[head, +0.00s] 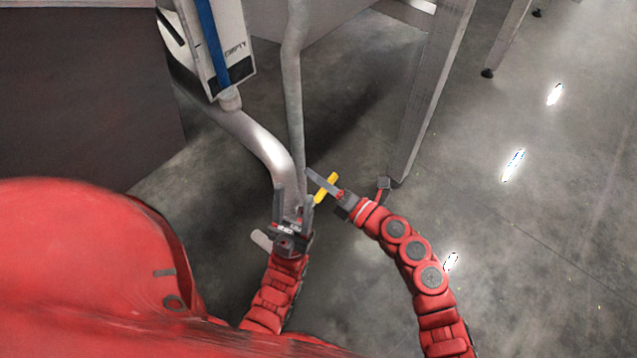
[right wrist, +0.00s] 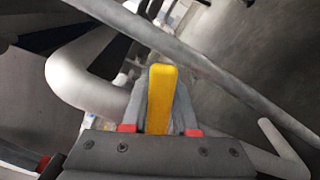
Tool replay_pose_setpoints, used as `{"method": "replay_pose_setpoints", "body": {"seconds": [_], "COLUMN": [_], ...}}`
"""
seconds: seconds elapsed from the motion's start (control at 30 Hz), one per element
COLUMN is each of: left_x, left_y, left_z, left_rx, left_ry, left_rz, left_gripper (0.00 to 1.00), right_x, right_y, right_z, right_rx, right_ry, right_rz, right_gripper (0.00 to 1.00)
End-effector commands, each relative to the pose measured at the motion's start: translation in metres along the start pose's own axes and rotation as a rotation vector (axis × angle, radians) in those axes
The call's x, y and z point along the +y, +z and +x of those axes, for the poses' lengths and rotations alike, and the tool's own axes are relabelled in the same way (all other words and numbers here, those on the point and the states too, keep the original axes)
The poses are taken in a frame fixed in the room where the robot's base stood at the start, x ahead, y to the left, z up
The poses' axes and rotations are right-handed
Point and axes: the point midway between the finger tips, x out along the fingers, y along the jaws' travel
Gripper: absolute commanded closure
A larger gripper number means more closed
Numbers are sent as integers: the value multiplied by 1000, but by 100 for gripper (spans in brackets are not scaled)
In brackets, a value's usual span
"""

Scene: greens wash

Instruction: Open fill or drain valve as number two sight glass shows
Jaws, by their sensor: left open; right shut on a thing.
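A sight glass (head: 215,45) with a blue strip on a white plate stands at upper left in the head view. The word EMPTY is printed near its lower end; its top is cut off. A yellow valve handle (head: 326,189) is beside the pipes, and it shows large in the right wrist view (right wrist: 162,98). My right gripper (right wrist: 160,105) is shut on the yellow handle, a finger on each side. My left gripper (head: 293,205) is open at the lower end of the pipes, left of the yellow handle. It hides what lies behind it.
A thick silver pipe (head: 262,145) curves down from below the sight glass. A thin grey pipe (head: 293,90) runs down beside it. A pale lever-like piece (head: 262,240) shows left of my left gripper. A grey post (head: 428,95) stands to the right. Open floor (head: 540,220) lies beyond.

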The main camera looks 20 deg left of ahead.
Motion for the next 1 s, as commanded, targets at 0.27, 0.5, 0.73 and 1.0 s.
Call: {"method": "replay_pose_setpoints", "body": {"seconds": [0.27, 0.5, 0.73, 1.0], "left_x": [0, 0, 0, 0], "left_y": [0, 0, 0, 0], "left_z": [0, 0, 0, 0], "left_rx": [0, 0, 0, 0], "left_ry": [0, 0, 0, 0], "left_rz": [0, 0, 0, 0], "left_gripper": [50, 50, 50, 50], "right_x": [1, 1, 1, 0], "right_y": [1, 0, 0, 1], "right_z": [0, 0, 0, -7], "right_rx": [-2, -1, -1, -2], "right_ry": [0, 0, 0, 0], "right_rz": [-8, -7, -6, -6], "right_gripper": [100, 43, 43, 43]}}
